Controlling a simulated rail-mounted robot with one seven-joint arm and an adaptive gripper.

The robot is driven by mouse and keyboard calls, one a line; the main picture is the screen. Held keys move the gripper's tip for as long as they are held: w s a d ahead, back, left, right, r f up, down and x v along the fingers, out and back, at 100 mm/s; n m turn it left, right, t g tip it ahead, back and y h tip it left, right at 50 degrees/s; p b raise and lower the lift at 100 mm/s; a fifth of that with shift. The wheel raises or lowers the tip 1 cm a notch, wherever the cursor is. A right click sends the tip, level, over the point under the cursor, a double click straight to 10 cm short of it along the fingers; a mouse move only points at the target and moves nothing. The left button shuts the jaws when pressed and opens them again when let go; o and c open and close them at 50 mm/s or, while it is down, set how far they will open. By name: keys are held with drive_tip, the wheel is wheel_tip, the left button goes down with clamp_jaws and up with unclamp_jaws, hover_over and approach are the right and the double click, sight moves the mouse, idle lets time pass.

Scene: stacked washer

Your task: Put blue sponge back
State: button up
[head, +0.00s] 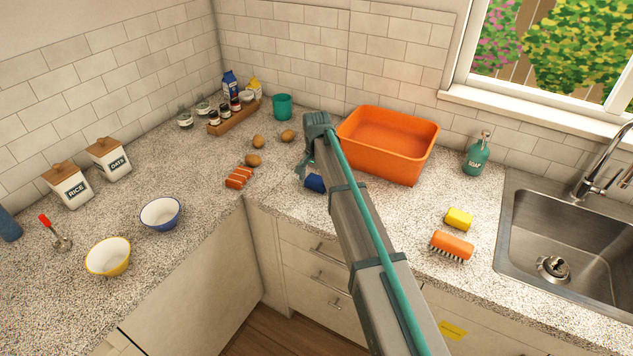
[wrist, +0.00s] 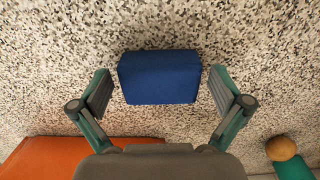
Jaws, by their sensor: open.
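The blue sponge (head: 315,184) lies on the speckled counter, left of my arm and in front of the orange tub. In the wrist view the blue sponge (wrist: 160,78) sits centred between my two fingers, with a gap on each side. My gripper (wrist: 160,84) is open and empty, pointing down at it. I cannot tell how far the fingertips are above the counter. In the head view my gripper (head: 306,168) is mostly hidden behind my forearm.
An orange tub (head: 388,165) stands right behind my arm. A yellow sponge (head: 459,219), an orange brush (head: 452,246), and a soap bottle (head: 477,155) are near the sink (head: 560,250). Brown round items (head: 253,160) and a teal cup (head: 282,107) stand to the left.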

sight(316, 179)
wheel_tip(316, 179, up, 12)
drive_tip(key=b, duration=0.3)
drive_tip(key=shift+r, duration=0.2)
idle(0.3)
